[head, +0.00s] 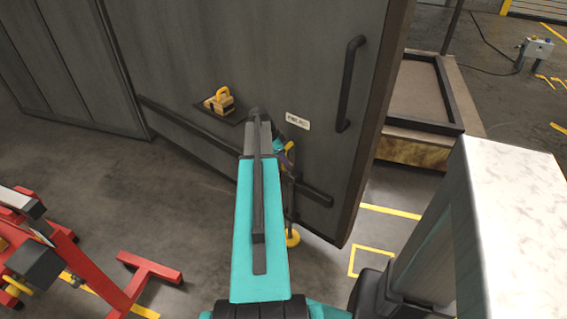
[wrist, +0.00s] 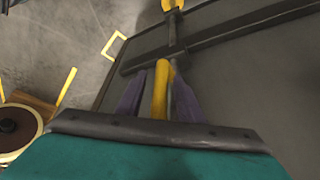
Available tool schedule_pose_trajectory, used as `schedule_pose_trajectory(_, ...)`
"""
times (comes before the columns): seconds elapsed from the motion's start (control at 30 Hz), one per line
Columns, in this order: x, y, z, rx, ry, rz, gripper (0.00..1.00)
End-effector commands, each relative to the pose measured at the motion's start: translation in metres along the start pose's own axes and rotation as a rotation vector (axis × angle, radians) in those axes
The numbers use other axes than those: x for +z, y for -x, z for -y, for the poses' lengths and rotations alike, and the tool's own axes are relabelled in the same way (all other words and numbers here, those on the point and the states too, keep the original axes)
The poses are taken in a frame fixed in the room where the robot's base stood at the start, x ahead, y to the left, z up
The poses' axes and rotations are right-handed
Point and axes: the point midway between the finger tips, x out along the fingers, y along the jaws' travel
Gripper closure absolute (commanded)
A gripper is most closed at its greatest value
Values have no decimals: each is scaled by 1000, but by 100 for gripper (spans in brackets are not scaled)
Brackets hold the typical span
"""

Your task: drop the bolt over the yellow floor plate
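The bolt is a dark upright rod (head: 290,200) on the lower face of the large grey door (head: 290,60). Its bent yellow handle (wrist: 160,90) shows in the wrist view. My gripper (wrist: 160,85) has its purple fingers on either side of this handle, with a gap at the left finger, so it looks open around it. In the head view the gripper (head: 286,155) is partly hidden behind my arm. A round yellow piece (head: 292,238) sits low at the rod's bottom end; I cannot tell whether it is the floor plate or the bolt's foot.
A yellow square outline (head: 370,262) lies on the floor right of the door. The door has a black pull handle (head: 350,85) and a dark rail (head: 200,140). A yellow-handled block (head: 220,102) sits on a small shelf. A red stand (head: 130,285) is at left.

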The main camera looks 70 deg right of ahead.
Motion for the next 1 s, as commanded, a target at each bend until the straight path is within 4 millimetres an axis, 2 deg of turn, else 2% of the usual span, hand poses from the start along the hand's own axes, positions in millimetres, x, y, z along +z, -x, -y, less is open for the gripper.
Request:
schedule_pose_trajectory(0.37,0,9,0,-2,0,0,66)
schedule_pose_trajectory(0.57,0,30,0,-3,1,-1,66)
schedule_pose_trajectory(1.0,0,91,0,-3,0,-1,66)
